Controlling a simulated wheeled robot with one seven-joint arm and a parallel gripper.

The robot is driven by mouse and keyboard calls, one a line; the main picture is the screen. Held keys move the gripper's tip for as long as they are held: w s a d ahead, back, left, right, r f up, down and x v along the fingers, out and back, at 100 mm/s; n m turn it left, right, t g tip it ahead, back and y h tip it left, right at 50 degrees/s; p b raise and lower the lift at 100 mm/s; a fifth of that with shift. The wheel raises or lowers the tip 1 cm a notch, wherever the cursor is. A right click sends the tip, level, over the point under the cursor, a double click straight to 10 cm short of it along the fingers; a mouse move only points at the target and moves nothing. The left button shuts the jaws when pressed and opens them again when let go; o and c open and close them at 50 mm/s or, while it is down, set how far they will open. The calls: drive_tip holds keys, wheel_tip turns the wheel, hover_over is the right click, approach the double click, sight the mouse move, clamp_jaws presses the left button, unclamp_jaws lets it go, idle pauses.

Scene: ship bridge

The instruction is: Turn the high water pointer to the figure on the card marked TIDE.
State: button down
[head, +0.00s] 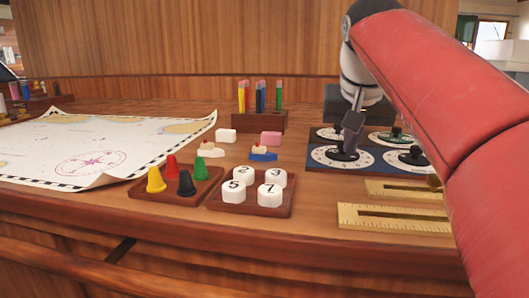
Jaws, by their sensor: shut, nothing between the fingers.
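Two dark boards with round dials stand at the right of the table. The front board (376,170) is blue and bears a left dial (327,163) with a white ring and a right dial (412,163). Each has a dark pointer or knob in its middle. My gripper (347,150) is shut and points down right at the left dial's pointer; I cannot tell whether it touches it. My arm and gripper hide part of the boards. The lettering is too small to read, so I cannot tell which pointer is high water. I can make out no card marked TIDE.
Brass rulers (386,219) lie in front of the boards. A tray of numbered white pieces (250,207), a tray of coloured cones (160,203), toy boats (262,154) and a pencil block (259,122) stand to the left. A chart (90,150) covers the far left.

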idle(0.4)
drive_tip(key=shift+s+r, duration=0.1)
drive_tip(key=shift+s, duration=0.25)
wheel_tip(320, 180, up, 5)
drive_tip(key=shift+w+f+p, duration=0.1)
drive_tip(key=shift+f+p, duration=0.1)
drive_tip(key=shift+p, duration=0.35)
drive_tip(key=shift+r, duration=0.6)
